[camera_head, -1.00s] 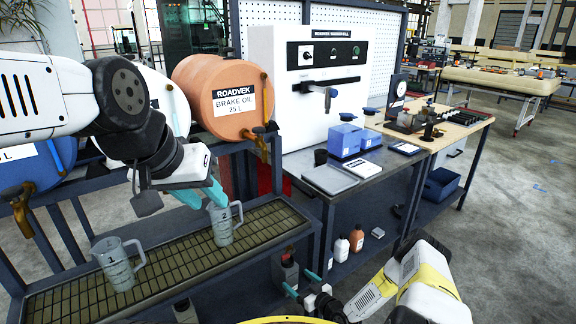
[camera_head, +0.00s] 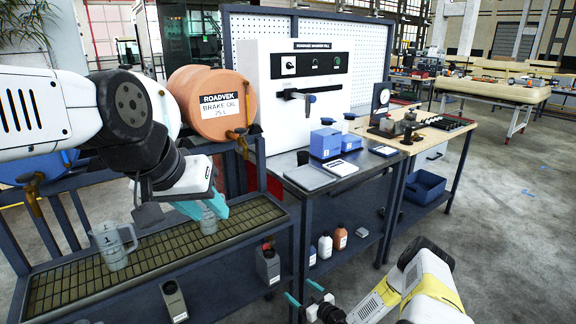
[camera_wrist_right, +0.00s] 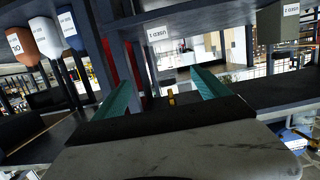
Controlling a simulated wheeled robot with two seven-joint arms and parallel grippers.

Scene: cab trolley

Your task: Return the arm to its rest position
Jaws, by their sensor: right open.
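A jug marked 1 (camera_head: 114,250) stands upright on the rack to the left. My right gripper (camera_head: 303,291) is low at the bottom of the head view, in front of the bench. In the right wrist view its teal fingers (camera_wrist_right: 160,92) are wide apart with nothing held between them.
The rack (camera_head: 62,286) lies below an orange brake oil drum (camera_head: 211,104). A bench (camera_head: 297,175) holds blue boxes (camera_head: 326,143) before a white machine (camera_head: 270,75). Bottles (camera_head: 325,245) stand on its lower shelf. Used containers (camera_head: 174,300) are under the rack.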

